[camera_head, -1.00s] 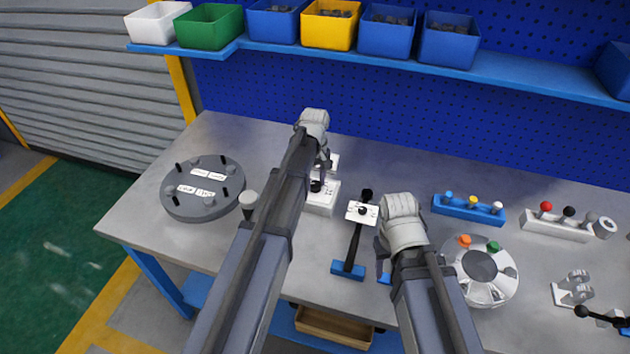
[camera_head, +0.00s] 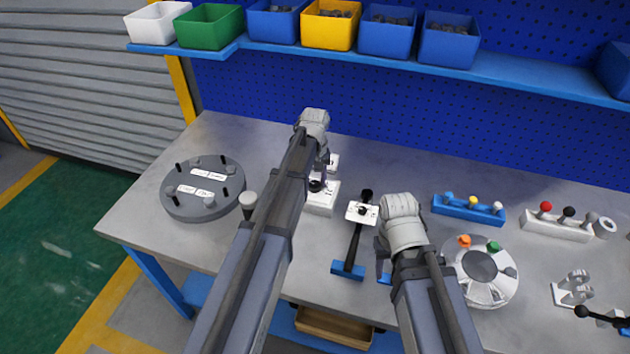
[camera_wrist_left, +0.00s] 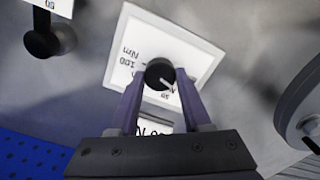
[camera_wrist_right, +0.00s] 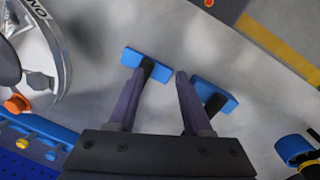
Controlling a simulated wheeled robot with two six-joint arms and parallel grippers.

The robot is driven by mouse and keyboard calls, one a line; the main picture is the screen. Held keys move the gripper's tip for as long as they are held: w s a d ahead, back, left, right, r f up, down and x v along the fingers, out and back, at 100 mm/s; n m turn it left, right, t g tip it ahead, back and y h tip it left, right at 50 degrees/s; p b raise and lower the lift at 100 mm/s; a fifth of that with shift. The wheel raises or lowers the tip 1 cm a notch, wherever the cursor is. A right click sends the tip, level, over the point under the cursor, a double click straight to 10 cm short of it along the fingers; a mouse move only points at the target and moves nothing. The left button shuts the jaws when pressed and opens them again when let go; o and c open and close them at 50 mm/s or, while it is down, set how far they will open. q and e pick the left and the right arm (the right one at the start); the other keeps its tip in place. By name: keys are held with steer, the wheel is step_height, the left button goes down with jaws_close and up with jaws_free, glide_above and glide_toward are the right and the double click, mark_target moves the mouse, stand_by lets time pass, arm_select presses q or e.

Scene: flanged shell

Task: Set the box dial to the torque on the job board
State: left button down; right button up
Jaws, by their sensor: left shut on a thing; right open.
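The white box (camera_head: 321,203) with a black dial knob stands on the bench under my left gripper (camera_head: 319,180), partly hidden by it. In the left wrist view the box's white face (camera_wrist_left: 190,50) is printed with "100 Nm" and other marks, partly covered. My left gripper (camera_wrist_left: 160,75) is shut on the black dial knob (camera_wrist_left: 159,72), with a finger on each side. My right gripper (camera_wrist_right: 156,75) is open and empty above the bench, beside blue-ended tools. I cannot make out a readable torque on any job board.
A dark round plate (camera_head: 202,205) with pegs and white labels lies at the left. A blue-handled tool (camera_head: 349,270) with a white card stands between the arms. A round silver fixture (camera_head: 497,290) and blue rack (camera_head: 468,209) lie right. Bins line the shelf above.

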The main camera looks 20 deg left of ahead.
mark_target(315, 184)
arm_select(q)
steer(key=m, duration=0.4)
steer(key=shift+m, duration=2.2)
steer(key=shift+c, duration=1.8)
jaws_free()
steer(key=shift+r, duration=0.1)
arm_select(e)
steer(key=shift+r, duration=0.15)
arm_select(q)
step_height(315, 184, up, 8)
steer(key=p, duration=0.8)
steer(key=shift+f, duration=0.2)
arm_select(e)
step_height(315, 184, up, 8)
steer(key=shift+f, duration=0.2)
